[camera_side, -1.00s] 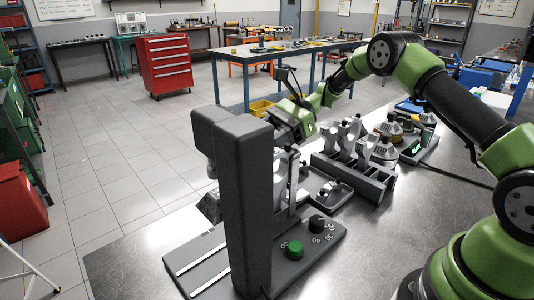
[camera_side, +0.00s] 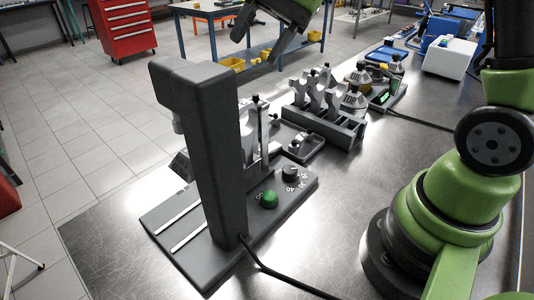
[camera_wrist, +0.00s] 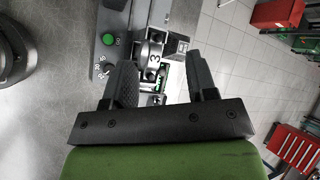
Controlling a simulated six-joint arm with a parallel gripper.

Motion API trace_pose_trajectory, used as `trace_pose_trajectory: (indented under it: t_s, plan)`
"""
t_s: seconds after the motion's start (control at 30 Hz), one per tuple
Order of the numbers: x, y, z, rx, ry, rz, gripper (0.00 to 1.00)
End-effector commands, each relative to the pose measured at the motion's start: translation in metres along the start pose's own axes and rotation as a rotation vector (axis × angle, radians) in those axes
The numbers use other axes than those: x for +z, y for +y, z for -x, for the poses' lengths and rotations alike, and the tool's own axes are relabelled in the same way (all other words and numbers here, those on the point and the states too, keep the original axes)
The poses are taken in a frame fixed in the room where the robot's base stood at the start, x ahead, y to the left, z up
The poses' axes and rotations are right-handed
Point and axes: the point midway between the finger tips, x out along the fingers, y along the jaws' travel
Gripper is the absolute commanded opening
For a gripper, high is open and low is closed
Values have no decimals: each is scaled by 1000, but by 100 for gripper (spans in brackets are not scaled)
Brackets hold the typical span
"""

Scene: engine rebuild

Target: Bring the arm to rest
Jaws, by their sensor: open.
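My gripper (camera_side: 265,32) is at the top edge of the side view, high above the bench and partly cut off by the frame. In the wrist view my gripper (camera_wrist: 160,80) has its two dark fingers well apart, with nothing held between them. Beyond the fingers, a grey part marked 3 (camera_wrist: 152,52) shows below in the bench fixture. Most of my arm above its base lies outside the side view.
A dark grey press-like stand (camera_side: 205,150) with a green button (camera_side: 269,199) and a dial (camera_side: 291,173) stands on the metal bench. Behind it are a grey rack (camera_side: 325,125) with cradles and a white box (camera_side: 449,58). The front bench surface (camera_side: 330,240) is clear.

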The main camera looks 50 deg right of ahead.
Motion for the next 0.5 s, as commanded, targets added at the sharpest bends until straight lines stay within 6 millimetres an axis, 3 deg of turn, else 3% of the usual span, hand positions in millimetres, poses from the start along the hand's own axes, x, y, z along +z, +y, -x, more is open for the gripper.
trace_pose_trajectory:
  t_s: [0.03, 0.2, 0.5]
  plan:
    - [16, 8, 10, 6, 54, 78, 52]
    - [52, 46, 34, 37, 241, 339, 52]
    - [84, 112, 53, 64, 530, 740, 52]
